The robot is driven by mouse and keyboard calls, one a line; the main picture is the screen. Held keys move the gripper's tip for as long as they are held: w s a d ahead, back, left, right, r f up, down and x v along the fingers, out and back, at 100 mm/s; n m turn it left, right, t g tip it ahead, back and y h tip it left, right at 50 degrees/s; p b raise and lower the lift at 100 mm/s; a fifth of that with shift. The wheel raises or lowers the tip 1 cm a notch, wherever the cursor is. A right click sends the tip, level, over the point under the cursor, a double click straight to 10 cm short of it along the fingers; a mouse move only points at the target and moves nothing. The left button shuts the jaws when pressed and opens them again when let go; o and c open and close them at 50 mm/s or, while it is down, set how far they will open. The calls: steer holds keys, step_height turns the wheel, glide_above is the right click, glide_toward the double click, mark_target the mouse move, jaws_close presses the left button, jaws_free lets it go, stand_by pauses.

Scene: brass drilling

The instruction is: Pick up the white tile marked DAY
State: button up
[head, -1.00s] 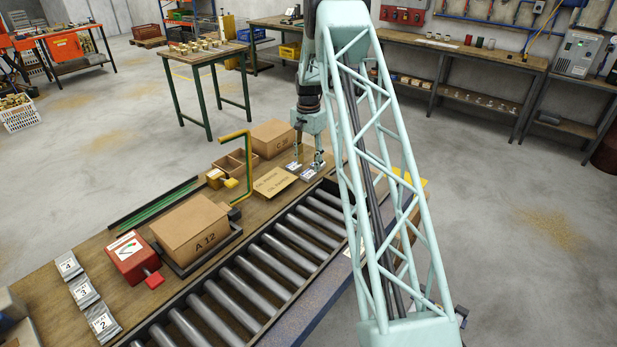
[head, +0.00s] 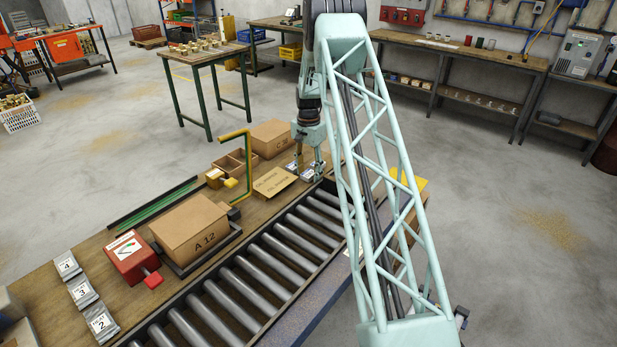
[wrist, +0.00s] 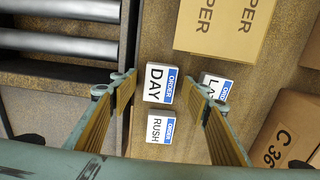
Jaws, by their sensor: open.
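The white tile marked DAY (wrist: 158,83), with a blue ORDER strip on its side, lies on the bench in the wrist view. My gripper (wrist: 162,88) is open, with one finger on each side of this tile; I see no clear contact. A white tile marked RUSH (wrist: 160,128) lies just below it in the picture. A third white tile (wrist: 216,88), its marking starting LA, is partly hidden behind the right finger. In the head view my gripper (head: 308,168) is low over the tiles at the bench's far end, and their markings cannot be read there.
A flat cardboard piece marked PAPER (wrist: 226,28) lies above right of the tiles. A box marked C 36 (wrist: 285,132) stands to the right. Conveyor rollers (wrist: 60,45) run along the left. In the head view, a yellow-green crank-shaped bar (head: 249,165) rises left of my gripper.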

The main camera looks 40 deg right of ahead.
mark_target(308, 173)
stand_by(0.4)
steer(key=c, duration=1)
steer(key=shift+o, duration=0.2)
steer(key=shift+r, duration=0.2)
steer(key=shift+r, duration=1.65)
steer(key=s+a, duration=0.3)
steer(key=s+a+r, duration=0.1)
steer(key=s+a, duration=0.3)
steer(key=s+a+p, duration=0.1)
steer(key=s+a, duration=0.3)
steer(key=shift+s+a+r, duration=0.15)
steer(key=shift+a, duration=0.05)
